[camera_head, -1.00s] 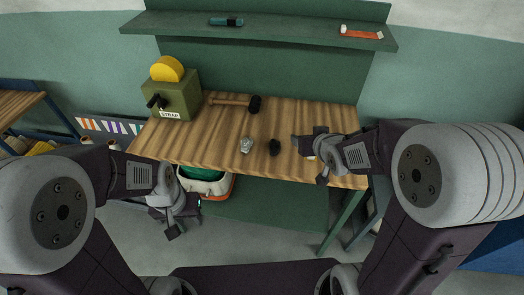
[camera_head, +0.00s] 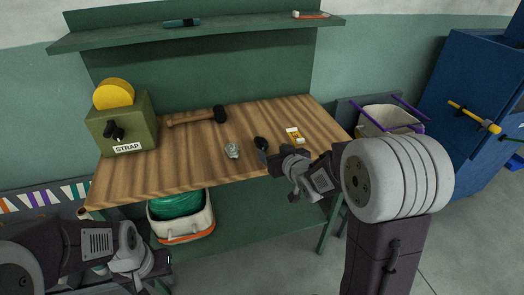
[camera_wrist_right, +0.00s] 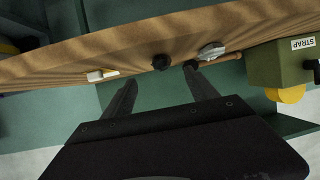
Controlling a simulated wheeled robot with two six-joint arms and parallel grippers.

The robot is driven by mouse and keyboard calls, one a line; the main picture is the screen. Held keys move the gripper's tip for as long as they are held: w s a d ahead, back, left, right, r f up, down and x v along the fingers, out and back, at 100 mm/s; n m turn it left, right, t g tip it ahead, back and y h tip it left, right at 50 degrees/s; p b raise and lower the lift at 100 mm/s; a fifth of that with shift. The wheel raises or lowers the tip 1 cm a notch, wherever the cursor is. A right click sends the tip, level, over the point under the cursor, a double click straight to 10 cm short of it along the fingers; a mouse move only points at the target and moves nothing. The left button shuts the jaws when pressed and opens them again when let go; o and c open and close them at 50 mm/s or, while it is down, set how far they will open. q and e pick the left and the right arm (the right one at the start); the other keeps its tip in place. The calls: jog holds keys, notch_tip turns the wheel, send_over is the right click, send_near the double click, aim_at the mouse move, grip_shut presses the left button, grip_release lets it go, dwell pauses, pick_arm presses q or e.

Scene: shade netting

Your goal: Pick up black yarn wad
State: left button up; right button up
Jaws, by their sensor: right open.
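The black yarn wad (camera_head: 261,143) lies on the wooden workbench (camera_head: 190,166), right of a small grey lump (camera_head: 232,151). In the right wrist view the wad (camera_wrist_right: 160,61) shows as a dark round clump on the bench, beyond and between my fingertips. My right gripper (camera_head: 270,162) is open and empty at the bench's front edge, close to the wad; its fingers (camera_wrist_right: 160,82) point toward it. In the head view the arm is very near the wad, and I cannot tell whether they touch. My left gripper (camera_head: 158,265) is low at the left, before the bench, its jaws unclear.
A hammer (camera_head: 195,117) lies behind the grey lump. A green STRAP box (camera_head: 122,127) stands at the bench's left end. A small yellow-and-white item (camera_head: 294,135) lies right of the wad. A bin (camera_head: 181,222) stands below. A shelf (camera_head: 200,32) runs above the back.

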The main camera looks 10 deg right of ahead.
aim_at(264, 144)
jog(key=shift+w+a, duration=0.1)
jog(key=shift+a, duration=0.1)
jog(key=b+x, duration=0.1)
jog(key=x, duration=0.8)
jog(key=shift+b, duration=0.35)
jog(key=shift+r, duration=0.15)
jog(key=c, duration=1.4)
